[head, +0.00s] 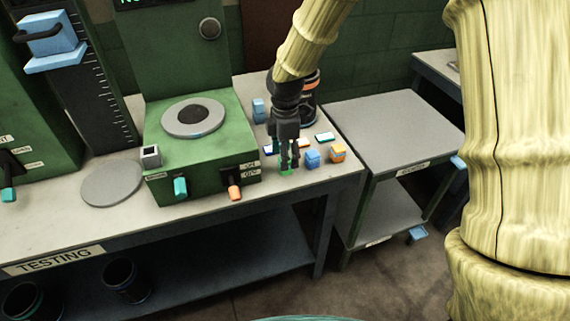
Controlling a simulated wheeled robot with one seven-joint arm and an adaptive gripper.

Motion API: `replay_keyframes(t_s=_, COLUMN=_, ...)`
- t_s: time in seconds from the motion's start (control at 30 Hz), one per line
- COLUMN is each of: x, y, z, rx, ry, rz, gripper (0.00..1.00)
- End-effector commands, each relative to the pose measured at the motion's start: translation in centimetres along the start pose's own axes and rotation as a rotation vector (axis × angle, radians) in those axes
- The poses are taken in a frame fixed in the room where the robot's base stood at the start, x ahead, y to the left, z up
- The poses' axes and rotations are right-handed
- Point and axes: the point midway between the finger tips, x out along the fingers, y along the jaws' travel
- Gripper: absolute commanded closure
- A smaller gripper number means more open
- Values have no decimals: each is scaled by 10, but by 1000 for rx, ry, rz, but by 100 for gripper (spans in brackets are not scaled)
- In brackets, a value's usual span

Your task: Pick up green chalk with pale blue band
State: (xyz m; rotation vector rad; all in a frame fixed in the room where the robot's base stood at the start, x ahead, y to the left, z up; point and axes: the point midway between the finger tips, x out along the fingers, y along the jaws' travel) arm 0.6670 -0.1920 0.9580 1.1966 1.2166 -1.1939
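A small green piece (287,173) lies on the table near its front edge, right at my gripper's fingertips. It is mostly hidden and too small to make out a pale blue band. My gripper (288,164) points down over it, fingers close to or touching it. The picture is too small to tell whether the fingers are apart or closed on it.
A blue block (312,159) and an orange-and-blue block (338,153) stand just right. Flat pieces with white faces, one green-edged (324,137), lie behind. The green machine (205,150) stands left. A grey cart (390,135) is right of the testing table (130,215).

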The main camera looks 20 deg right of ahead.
Motion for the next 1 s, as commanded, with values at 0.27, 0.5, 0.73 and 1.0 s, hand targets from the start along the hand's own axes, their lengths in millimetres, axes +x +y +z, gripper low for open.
replay_keyframes(t_s=0.27, x=30, y=2, z=2, rx=-2, ry=-1, rz=-2, gripper=43)
replay_keyframes(t_s=0.5, x=39, y=2, z=1, rx=-2, ry=0, rz=-1, gripper=43)
replay_keyframes(t_s=0.73, x=39, y=2, z=1, rx=-3, ry=0, rz=-1, gripper=54)
replay_keyframes(t_s=1.0, x=39, y=2, z=1, rx=-3, ry=0, rz=0, gripper=97)
